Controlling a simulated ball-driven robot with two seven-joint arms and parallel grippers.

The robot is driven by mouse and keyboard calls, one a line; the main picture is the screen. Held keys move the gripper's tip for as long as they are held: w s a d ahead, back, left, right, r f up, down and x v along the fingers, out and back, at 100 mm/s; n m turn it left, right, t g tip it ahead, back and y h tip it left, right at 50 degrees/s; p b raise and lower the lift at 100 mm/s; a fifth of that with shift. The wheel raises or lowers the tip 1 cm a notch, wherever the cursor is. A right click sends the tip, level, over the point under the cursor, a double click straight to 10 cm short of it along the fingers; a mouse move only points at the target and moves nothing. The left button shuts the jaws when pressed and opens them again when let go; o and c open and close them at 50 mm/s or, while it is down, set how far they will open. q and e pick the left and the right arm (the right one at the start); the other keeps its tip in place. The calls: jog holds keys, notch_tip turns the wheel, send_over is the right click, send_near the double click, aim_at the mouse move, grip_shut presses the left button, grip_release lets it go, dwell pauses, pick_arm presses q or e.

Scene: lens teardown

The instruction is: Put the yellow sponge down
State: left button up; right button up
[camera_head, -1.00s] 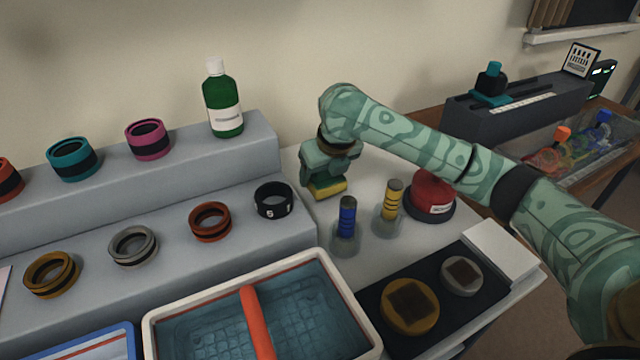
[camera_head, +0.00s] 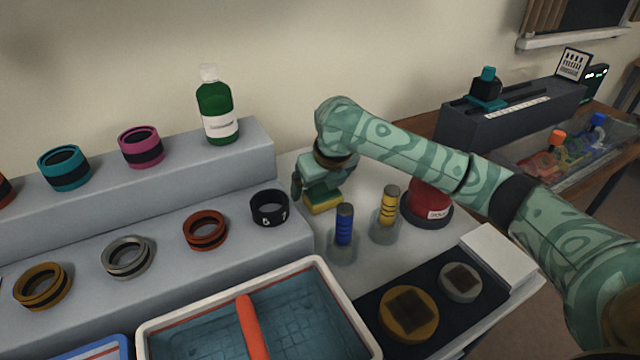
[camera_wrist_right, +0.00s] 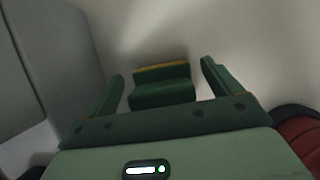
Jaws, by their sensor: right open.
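The yellow sponge (camera_head: 322,205), with a green layer, rests on the white table top beside the grey stepped shelf. In the right wrist view the sponge (camera_wrist_right: 163,88) lies between the two fingers, with a gap on each side. My right gripper (camera_head: 318,194) is right above the sponge and open around it, fingers apart and not pressing on it. The right gripper (camera_wrist_right: 162,82) shows its two green fingers spread in the wrist view. My left gripper is not in view.
Blue (camera_head: 344,226) and yellow (camera_head: 388,210) striped tools stand in clear holders near the sponge. A red-domed item (camera_head: 432,200) is right of them. A water basin (camera_head: 150,330) is in front. Lens rings line the grey shelf (camera_head: 170,195), with a green bottle (camera_head: 217,110) on top.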

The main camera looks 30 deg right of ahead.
pick_arm(q)
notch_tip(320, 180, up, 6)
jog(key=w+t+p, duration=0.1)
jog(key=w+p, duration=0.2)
jog(key=p, duration=0.3)
pick_arm(e)
jog(key=v, duration=1.1)
